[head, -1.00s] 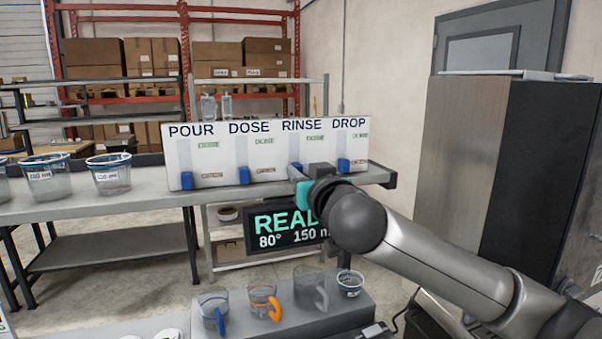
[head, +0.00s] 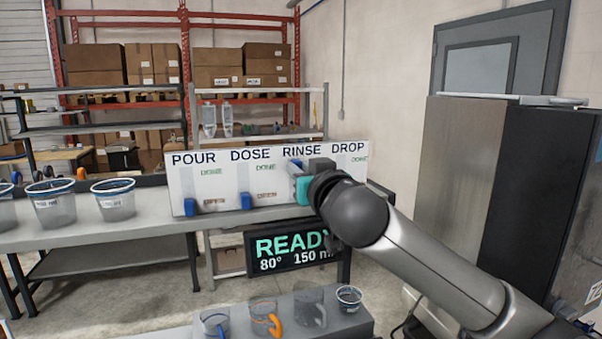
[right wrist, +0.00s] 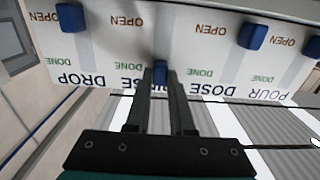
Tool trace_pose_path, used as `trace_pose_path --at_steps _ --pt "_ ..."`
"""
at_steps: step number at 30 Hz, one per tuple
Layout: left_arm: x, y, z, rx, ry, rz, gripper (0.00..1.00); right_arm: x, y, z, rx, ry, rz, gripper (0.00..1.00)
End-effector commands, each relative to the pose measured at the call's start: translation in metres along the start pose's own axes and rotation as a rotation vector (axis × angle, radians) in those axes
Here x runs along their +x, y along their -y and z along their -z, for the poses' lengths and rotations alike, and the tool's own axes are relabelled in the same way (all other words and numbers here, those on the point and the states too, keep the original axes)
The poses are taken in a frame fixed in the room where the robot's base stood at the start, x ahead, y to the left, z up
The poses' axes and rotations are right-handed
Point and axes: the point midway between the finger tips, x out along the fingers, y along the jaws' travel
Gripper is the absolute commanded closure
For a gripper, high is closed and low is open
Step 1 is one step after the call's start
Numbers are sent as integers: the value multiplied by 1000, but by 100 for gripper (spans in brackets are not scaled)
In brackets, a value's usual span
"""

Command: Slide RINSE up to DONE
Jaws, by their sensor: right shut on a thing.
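The white panel (head: 225,175) carries four slider tracks, labelled POUR, DOSE, RINSE and DROP. The blue RINSE slider (head: 295,165) is high on its track in the head view. In the right wrist view, where the lettering is upside down, the RINSE slider (right wrist: 160,72) sits between my fingertips, about level with the green DONE labels (right wrist: 200,73). My right gripper (head: 303,180) is shut on it and hides part of the panel. The blue POUR slider (head: 190,206) and DOSE slider (head: 246,201) are low, by OPEN. The DROP slider (right wrist: 70,17) is also by OPEN. My left gripper is not in view.
Clear cups (head: 114,200) stand on the bench left of the panel. A READY display (head: 291,250) hangs below it. Mugs (head: 265,318) and a small cup (head: 348,299) stand on a grey block in front. A tall dark cabinet (head: 545,190) is at right.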

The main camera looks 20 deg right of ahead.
Motion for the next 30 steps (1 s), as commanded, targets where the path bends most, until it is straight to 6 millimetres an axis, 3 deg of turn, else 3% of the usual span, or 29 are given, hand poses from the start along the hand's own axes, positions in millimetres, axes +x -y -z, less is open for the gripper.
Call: trace_pose_path --at_steps 11,12,20,30 --pt "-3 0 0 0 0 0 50 0 -1 7 0 -9 -1 100" --pt "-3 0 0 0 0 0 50 0 -1 8 0 -10 -1 78" --pt "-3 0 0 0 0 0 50 0 -1 6 0 -5 -1 48" --pt "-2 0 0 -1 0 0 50 -3 0 4 0 -2 -1 48"
